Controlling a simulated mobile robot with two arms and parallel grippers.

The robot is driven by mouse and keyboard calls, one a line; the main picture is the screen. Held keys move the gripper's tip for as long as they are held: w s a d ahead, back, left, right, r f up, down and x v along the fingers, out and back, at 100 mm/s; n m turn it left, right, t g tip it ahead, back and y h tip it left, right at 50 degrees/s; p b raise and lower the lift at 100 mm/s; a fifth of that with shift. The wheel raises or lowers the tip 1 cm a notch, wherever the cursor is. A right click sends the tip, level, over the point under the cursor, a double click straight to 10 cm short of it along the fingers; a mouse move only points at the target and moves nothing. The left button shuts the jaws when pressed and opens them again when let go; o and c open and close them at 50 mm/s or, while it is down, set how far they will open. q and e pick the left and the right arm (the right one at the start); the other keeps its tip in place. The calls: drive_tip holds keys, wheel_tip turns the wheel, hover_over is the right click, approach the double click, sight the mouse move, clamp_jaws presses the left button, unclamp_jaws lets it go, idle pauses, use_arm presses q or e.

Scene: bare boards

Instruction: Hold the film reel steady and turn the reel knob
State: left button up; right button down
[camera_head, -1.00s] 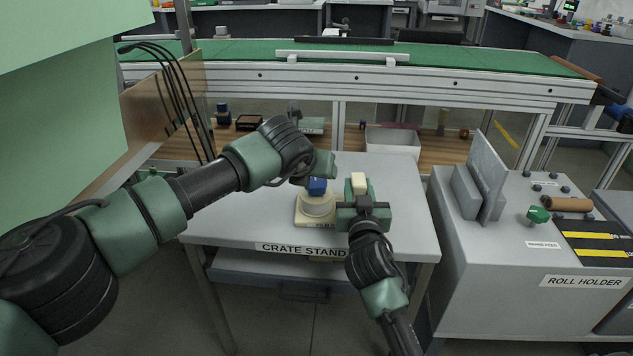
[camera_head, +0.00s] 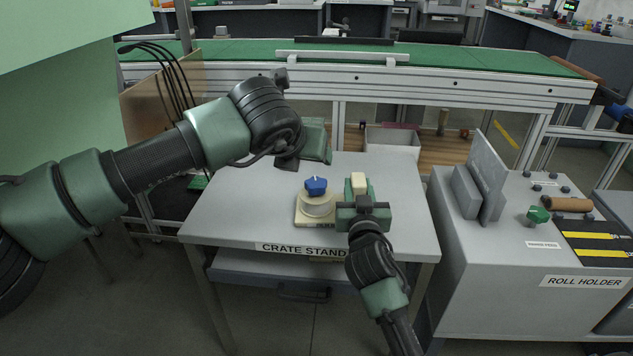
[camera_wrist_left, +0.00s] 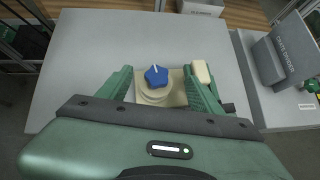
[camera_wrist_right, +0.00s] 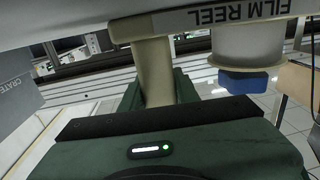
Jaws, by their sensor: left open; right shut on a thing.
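The film reel is a cream base (camera_head: 302,216) with a round pale drum (camera_head: 317,207), standing on the crate stand (camera_head: 230,215). Its blue lobed reel knob (camera_head: 316,186) sits on top, with a white mark. A cream post (camera_head: 358,182) rises from the base's right side. My right gripper (camera_head: 360,198) is shut on this post; the right wrist view shows the post (camera_wrist_right: 152,70) between its fingers. My left gripper (camera_head: 312,143) is above and behind the reel, apart from it. In the left wrist view its open, empty fingers frame the knob (camera_wrist_left: 156,76) from a distance.
The grey roll holder (camera_head: 500,270) with an upright plate stands to the right of the stand. A green conveyor (camera_head: 450,62) runs behind. A white bin (camera_head: 391,142) is beyond the stand's far edge. The stand's left top is clear.

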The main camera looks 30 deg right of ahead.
use_arm(q)
drive_tip(key=v, duration=0.4)
use_arm(e)
drive_tip(key=c, duration=1)
unclamp_jaws()
drive_tip(key=shift+o, duration=0.2)
drive_tip(key=v, duration=1.2)
use_arm(q)
drive_tip(key=shift+f, duration=0.1)
